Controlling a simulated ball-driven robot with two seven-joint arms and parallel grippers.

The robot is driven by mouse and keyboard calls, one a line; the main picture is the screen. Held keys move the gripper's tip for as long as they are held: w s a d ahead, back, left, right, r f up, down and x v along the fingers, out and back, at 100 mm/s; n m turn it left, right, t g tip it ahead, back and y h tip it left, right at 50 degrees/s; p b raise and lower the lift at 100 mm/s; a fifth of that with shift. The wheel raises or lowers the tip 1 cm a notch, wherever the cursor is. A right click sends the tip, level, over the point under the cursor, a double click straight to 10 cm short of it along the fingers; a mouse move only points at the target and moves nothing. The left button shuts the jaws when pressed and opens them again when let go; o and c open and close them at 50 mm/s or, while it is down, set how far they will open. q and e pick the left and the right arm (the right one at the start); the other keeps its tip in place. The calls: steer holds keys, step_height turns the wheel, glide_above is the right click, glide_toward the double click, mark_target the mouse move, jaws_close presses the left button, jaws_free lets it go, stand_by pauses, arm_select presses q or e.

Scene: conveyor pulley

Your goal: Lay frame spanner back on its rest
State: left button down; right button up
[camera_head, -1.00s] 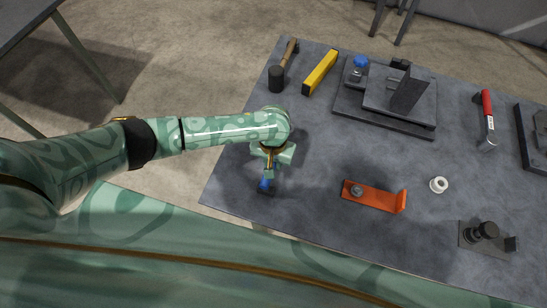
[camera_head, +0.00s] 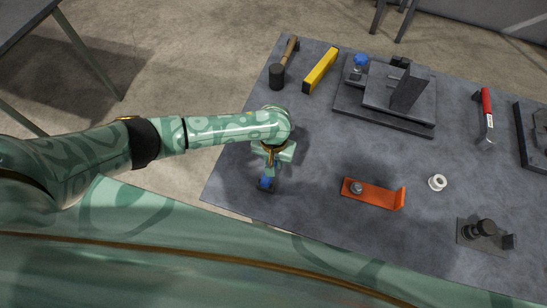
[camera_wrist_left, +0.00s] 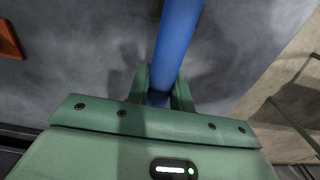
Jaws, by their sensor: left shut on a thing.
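My left gripper (camera_head: 269,174) is over the near left part of the grey table, pointing down. It is shut on a blue-handled tool, taken to be the frame spanner (camera_head: 265,183). In the left wrist view the blue handle (camera_wrist_left: 178,40) stands between the two green fingers (camera_wrist_left: 160,92) and runs up out of the picture. The tool's far end is out of sight. A small dark piece (camera_head: 266,190) shows by the blue part in the head view; I cannot tell if it is the rest or part of the tool. My right gripper is not in view.
An orange bracket (camera_head: 378,196) lies right of the gripper, with a white ring (camera_head: 437,183) beyond. A hammer (camera_head: 279,75), yellow bar (camera_head: 320,70) and dark pulley frame (camera_head: 385,122) are at the back. The table (camera_head: 320,150) is clear between.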

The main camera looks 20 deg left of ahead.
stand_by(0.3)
arm_select(q)
steer(key=shift+f, duration=0.3)
steer(key=shift+f+b, duration=0.4)
steer(key=shift+f, duration=0.25)
steer(key=c, duration=1.1)
jaws_free()
steer(key=shift+c, duration=0.2)
step_height(320, 180, up, 8)
steer(key=p, duration=0.9)
steer(key=shift+s+p, duration=0.1)
steer(key=shift+p, duration=0.25)
steer(key=shift+f, duration=0.1)
